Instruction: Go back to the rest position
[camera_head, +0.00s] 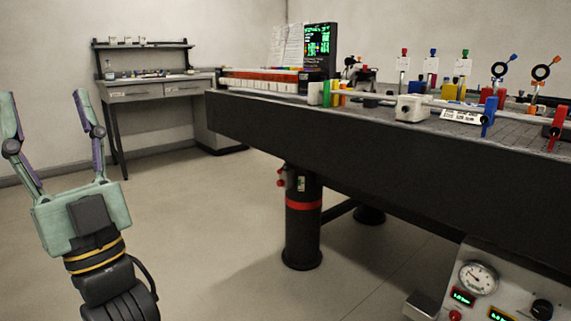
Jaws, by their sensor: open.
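My gripper (50,108) is at the left of the head view. Its two fingers point up and stand wide apart, with nothing between them. It is over open floor, apart from the optical bench (330,128) on the right. It does not touch anything that I can see.
The dark bench carries optical mounts, a white box (412,108) and a screen (319,50). A thick bench leg (303,222) stands below. A gauge panel (490,288) is at the lower right. A side desk (150,88) stands at the back wall. The floor between is clear.

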